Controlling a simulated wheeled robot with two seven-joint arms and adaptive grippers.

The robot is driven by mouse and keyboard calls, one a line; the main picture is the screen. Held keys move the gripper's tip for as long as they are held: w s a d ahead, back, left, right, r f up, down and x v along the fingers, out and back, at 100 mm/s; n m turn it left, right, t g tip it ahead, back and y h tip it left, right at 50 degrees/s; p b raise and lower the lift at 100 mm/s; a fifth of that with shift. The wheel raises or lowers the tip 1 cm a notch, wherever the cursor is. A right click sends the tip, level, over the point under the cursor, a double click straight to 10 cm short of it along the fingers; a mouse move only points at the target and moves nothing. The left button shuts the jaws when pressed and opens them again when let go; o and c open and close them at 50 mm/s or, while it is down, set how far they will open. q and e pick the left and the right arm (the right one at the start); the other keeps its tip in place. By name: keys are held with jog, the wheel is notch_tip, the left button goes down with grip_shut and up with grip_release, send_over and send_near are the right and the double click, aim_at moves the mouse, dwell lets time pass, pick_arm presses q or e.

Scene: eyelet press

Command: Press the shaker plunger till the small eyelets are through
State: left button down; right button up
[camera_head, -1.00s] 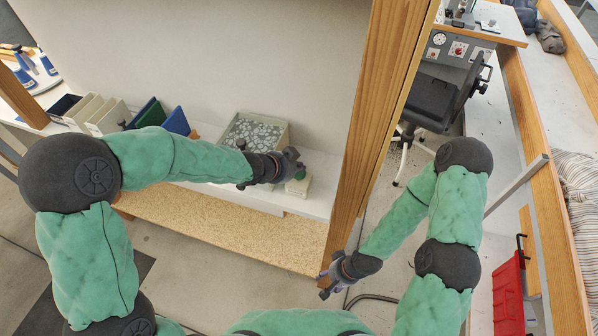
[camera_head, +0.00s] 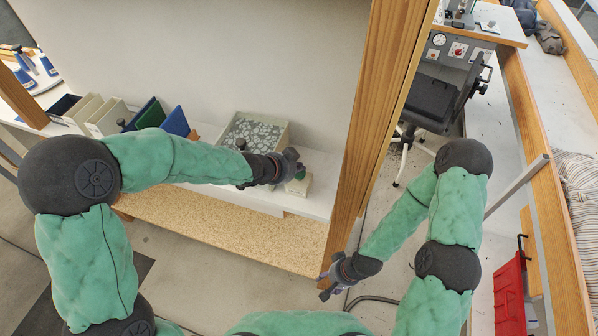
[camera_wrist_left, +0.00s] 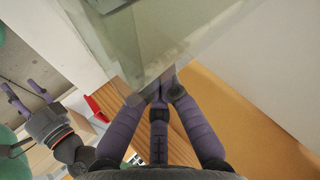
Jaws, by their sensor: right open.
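A small pale box with a green top (camera_head: 299,183) stands on the white shelf. I take it to be the shaker; its plunger is not clearly visible. My left gripper (camera_head: 294,163) is at the box's top, overlapping it in the head view; contact cannot be told. In the left wrist view its purple fingertips (camera_wrist_left: 160,90) come together close to a pale translucent wall (camera_wrist_left: 165,40), with nothing visibly held. A shallow pale tray (camera_head: 287,136) of small light pieces, perhaps eyelets, sits to the left. My right gripper (camera_head: 328,283) is open and empty, low beside the wooden post.
The white shelf (camera_head: 318,208) also holds blue and green upright panels (camera_head: 175,122) and pale ones farther left. A thick wooden post (camera_head: 375,110) stands right of the shaker. A red bin (camera_head: 508,295) is at the right, beside a wooden rail.

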aim_at(298, 179)
pick_arm(q)
jog(key=shift+s+f+b, duration=0.4)
jog(key=shift+f+b, duration=0.1)
jog(key=shift+f, duration=0.35)
jog(key=shift+s+f+b, duration=0.35)
jog(key=shift+f+b, duration=0.15)
jog(key=shift+f, duration=0.35)
dwell(0.5)
dwell(0.6)
jog(key=shift+w+r+p, duration=0.25)
jog(key=shift+r+p, duration=0.45)
jog(key=shift+p, duration=0.05)
jog(key=shift+w+d+r+p, duration=0.1)
jog(key=shift+r+p, duration=0.7)
jog(key=shift+r, duration=0.05)
jog(key=r+p, duration=0.2)
jog(key=w+r+p, duration=0.1)
jog(key=shift+d, duration=0.25)
jog(key=shift+s+a+r+p, duration=0.15)
jog(key=shift+r+p, duration=0.15)
jog(key=shift+r, duration=0.2)
jog(key=shift+f, duration=0.1)
